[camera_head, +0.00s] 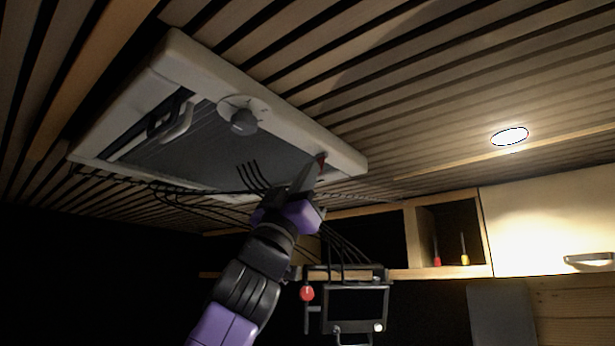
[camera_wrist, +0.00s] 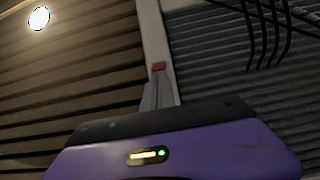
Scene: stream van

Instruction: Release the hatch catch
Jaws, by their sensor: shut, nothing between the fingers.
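A ceiling hatch with a pale frame (camera_head: 300,125) and a grey ribbed panel (camera_head: 200,150) fills the upper left of the head view. The frame also shows in the wrist view (camera_wrist: 154,35). A small red catch (camera_head: 321,163) sits on the frame's right part; it also shows in the wrist view (camera_wrist: 158,66). My gripper (camera_head: 313,168) is shut and empty, raised to the hatch from below. In the wrist view its fingertips (camera_wrist: 157,76) are just below the red catch and partly overlap it. I cannot tell whether they touch it.
A round grey knob (camera_head: 243,122) and a pale handle (camera_head: 178,124) are on the hatch. Black cables (camera_head: 200,205) hang below it, close to my arm. A framed screen (camera_head: 357,303) and an open shelf (camera_head: 450,235) are beyond. A lamp (camera_head: 509,136) lights the slatted ceiling.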

